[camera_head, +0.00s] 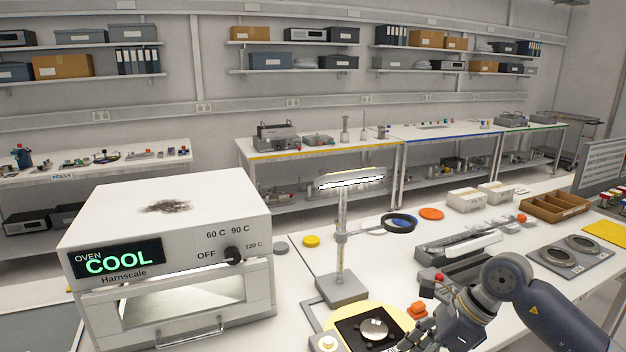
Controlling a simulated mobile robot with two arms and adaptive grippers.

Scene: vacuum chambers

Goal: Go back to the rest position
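My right arm comes in from the lower right, and its gripper (418,338) hangs low at the bottom edge of the head view. It is beside the right edge of a black square plate (350,326) with a shiny round silver piece (374,328) on it. The fingers are small and partly cut off, so I cannot tell whether they are open or shut, or touching the plate. My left gripper is not in view.
A white oven (170,230) reading COOL stands at the left, its dial at OFF. A lamp stand (341,285) rises behind the plate. A grey device (465,250), wooden tray (555,206) and twin-disc plate (570,256) lie at the right. Shelved benches (320,150) stand behind.

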